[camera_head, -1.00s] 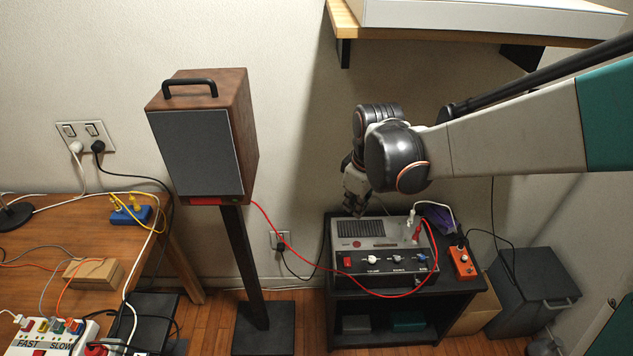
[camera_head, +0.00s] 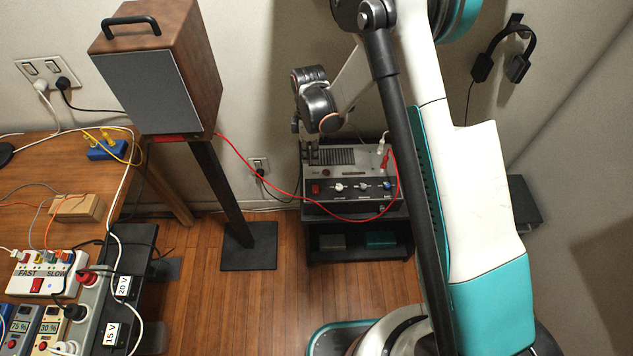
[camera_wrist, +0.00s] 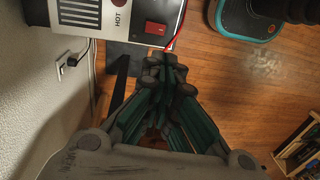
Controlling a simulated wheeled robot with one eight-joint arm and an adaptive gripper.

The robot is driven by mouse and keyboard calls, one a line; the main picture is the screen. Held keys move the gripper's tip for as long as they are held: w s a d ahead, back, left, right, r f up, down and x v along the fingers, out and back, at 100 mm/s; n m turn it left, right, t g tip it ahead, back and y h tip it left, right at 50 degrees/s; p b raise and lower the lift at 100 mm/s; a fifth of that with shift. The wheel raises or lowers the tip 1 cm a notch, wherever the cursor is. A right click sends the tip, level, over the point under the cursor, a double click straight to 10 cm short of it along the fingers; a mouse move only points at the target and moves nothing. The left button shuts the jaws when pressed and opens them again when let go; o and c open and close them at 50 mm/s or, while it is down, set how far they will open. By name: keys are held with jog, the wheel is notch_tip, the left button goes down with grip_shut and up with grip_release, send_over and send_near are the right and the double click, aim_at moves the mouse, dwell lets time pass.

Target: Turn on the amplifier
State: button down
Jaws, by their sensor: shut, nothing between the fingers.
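The amplifier (camera_head: 345,197) is a grey box with a dark front panel and a vented top, standing on a black stand. Its front carries a red rocker switch (camera_head: 315,189) at the left and several knobs to the right. In the wrist view the red switch (camera_wrist: 156,28) shows large, beside a round red spot and the word HOT on the casing (camera_wrist: 102,18). My gripper (camera_head: 313,158) is at the amplifier's left rear top in the head view. In the wrist view my gripper (camera_wrist: 165,65) is shut and empty, its tips close below the switch in the picture; contact cannot be told.
A red cable (camera_head: 285,188) loops from the speaker (camera_head: 165,85) across the amplifier's front. A wall socket (camera_head: 258,165) with a black plug is left of the stand. My arm hides the right side.

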aim_at(311, 194)
jog(key=shift+f, duration=0.4)
jog(key=f+b, duration=0.1)
jog(key=f, duration=0.3)
jog(key=s+f+b, duration=0.1)
jog(key=f, duration=0.4)
jog(key=f+b, duration=0.1)
jog(key=f, duration=0.4)
jog(key=shift+s, duration=0.35)
